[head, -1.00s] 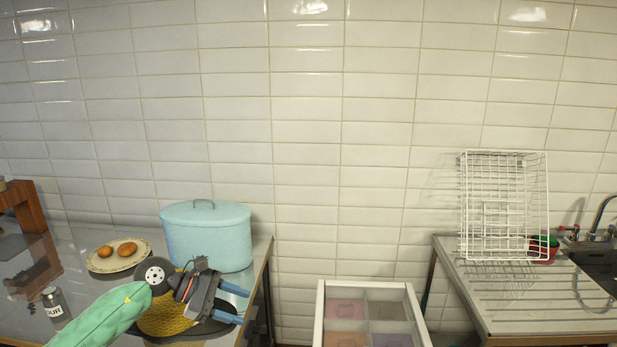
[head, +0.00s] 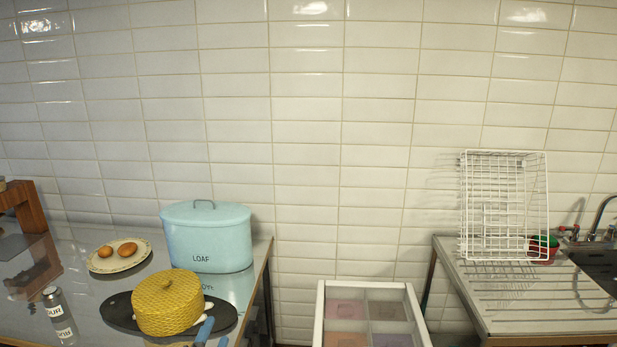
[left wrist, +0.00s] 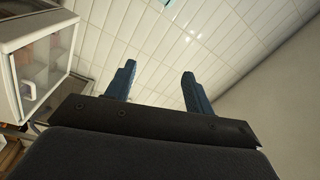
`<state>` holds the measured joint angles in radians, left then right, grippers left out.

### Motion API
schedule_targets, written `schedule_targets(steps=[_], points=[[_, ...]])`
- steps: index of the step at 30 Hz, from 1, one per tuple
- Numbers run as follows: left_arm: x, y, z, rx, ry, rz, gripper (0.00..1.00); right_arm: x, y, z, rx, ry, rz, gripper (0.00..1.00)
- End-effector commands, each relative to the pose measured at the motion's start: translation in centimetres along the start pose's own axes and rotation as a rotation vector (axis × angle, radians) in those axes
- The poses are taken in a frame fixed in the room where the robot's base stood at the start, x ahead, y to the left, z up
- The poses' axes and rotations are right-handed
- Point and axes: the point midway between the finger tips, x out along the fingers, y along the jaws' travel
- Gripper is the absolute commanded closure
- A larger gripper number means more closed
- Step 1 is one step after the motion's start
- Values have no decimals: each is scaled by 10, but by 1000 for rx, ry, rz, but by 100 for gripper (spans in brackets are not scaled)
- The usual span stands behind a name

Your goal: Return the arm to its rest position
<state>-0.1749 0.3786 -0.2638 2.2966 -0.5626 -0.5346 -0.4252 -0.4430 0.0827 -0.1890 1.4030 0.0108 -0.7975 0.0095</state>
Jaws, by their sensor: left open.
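My left gripper (head: 211,333) shows only its blue fingertips at the bottom edge of the head view, in front of the yellow woven round container (head: 168,303). In the left wrist view the gripper (left wrist: 160,82) has its two blue fingers wide apart, with nothing between them, against the tiled wall. The rest of the left arm is out of the head view. My right gripper is not in view.
The yellow container sits on a black board (head: 118,312). A light blue bread bin (head: 208,240), a plate (head: 104,265) with two brown round items and a jar (head: 59,315) share the left counter. A white drawer unit (head: 319,318) stands mid-floor; a wire rack (head: 503,205) stands right.

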Motion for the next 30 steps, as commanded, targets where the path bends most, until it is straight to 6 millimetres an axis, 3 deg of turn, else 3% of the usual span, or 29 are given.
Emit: schedule_targets(steps=[6, 12, 21, 30], points=[[-76, 77, 48, -398, -367, 289, 47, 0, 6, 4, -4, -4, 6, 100], [-160, 135, 63, -667, -670, 524, 47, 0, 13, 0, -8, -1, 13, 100], [-240, 170, 59, -847, -922, 717, 47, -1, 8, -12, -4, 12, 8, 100], [-292, 184, 50, -941, -1079, 839, 47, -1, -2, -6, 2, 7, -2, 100]])
